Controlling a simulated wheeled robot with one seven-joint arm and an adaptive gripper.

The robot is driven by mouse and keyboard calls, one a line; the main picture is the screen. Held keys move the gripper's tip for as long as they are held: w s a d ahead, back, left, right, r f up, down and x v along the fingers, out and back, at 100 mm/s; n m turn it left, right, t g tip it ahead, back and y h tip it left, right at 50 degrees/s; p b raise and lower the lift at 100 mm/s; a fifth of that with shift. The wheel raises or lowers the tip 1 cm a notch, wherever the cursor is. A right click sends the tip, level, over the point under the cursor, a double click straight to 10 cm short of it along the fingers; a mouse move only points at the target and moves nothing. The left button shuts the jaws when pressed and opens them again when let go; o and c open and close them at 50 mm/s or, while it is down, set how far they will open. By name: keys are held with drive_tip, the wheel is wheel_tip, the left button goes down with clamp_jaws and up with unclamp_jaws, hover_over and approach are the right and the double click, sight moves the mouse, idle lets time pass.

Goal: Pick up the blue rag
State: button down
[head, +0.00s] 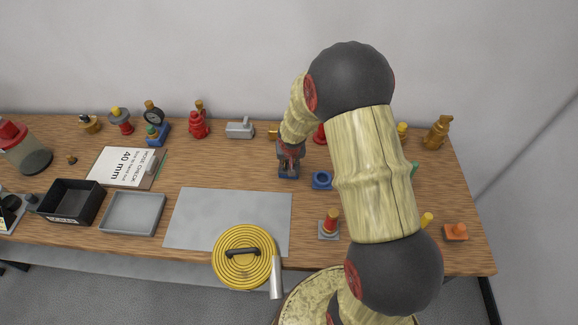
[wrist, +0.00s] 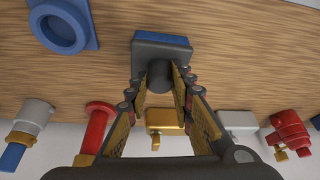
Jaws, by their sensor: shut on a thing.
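My gripper (head: 290,153) is shut on a dark round knob (wrist: 160,76), which sits between its fingers (wrist: 162,88) in the wrist view. The knob rises from a dark square plate backed by a blue slab (wrist: 178,40), which I take for the blue rag; no loose cloth shows. In the head view this blue piece (head: 289,172) is just below my fingers, behind the grey mat. I cannot tell whether it touches the table.
A blue ring fitting (head: 321,180) lies close to the right; it also shows in the wrist view (wrist: 65,25). Red, gold and grey valves line the back near the wall. A yellow hose coil (head: 242,272) overlaps the front of the grey mat (head: 205,215). The mat's middle is clear.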

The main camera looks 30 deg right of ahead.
drive_tip(key=shift+r, duration=0.1)
drive_tip(key=shift+r, duration=0.2)
wheel_tip(320, 180, up, 3)
drive_tip(key=shift+s+r+p, duration=0.1)
drive_tip(key=shift+p, duration=0.55)
drive_tip(key=s+a+r, duration=0.7)
drive_tip(key=s+r, duration=0.2)
drive_tip(key=s, duration=0.3)
drive_tip(key=shift+p, duration=0.35)
drive_tip(key=shift+r, duration=0.1)
